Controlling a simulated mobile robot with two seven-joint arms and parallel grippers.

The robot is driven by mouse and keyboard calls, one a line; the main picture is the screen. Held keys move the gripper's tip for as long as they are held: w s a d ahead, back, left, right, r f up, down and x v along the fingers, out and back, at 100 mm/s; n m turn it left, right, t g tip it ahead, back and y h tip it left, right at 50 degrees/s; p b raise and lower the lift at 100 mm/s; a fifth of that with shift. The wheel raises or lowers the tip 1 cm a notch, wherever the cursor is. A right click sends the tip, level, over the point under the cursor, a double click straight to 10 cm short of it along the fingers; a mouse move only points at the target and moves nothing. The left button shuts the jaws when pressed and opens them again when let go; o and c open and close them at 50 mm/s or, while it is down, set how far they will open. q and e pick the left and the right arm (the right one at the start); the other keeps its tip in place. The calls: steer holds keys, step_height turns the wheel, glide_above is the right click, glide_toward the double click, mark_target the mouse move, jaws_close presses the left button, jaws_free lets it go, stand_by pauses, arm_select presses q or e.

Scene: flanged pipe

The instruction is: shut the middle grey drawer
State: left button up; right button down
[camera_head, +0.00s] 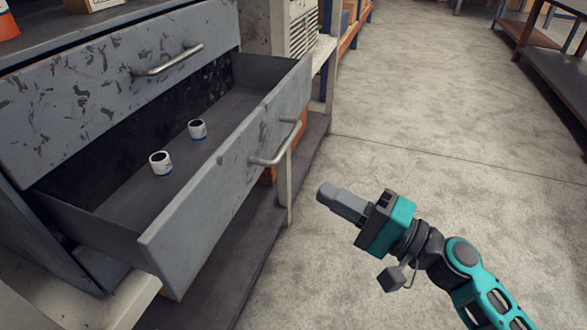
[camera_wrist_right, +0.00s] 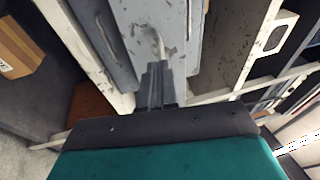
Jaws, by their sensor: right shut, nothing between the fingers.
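The middle grey drawer (camera_head: 225,185) stands pulled well out of its cabinet in the head view, its scuffed front facing right. Its bar handle (camera_head: 279,150) is on the front face. In the right wrist view the shut fingers (camera_wrist_right: 156,75) point at a grey panel with a handle (camera_wrist_right: 158,42). My left gripper is not in view.
The closed drawer above (camera_head: 110,90) has its own handle. A light leg (camera_head: 289,190) stands below the open drawer's handle. The concrete floor (camera_head: 430,110) to the right is clear. A dark shelf unit (camera_head: 555,70) stands at the far right.

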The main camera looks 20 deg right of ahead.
mark_target(192, 152)
arm_select(q)
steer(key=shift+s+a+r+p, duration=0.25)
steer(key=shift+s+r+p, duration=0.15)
steer(key=shift+p, duration=0.5)
arm_select(e)
steer(key=x, duration=0.7)
steer(key=shift+w+a, duration=0.2)
steer(key=shift+w, duration=0.05)
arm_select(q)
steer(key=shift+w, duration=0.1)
arm_select(e)
steer(key=shift+a, duration=0.1)
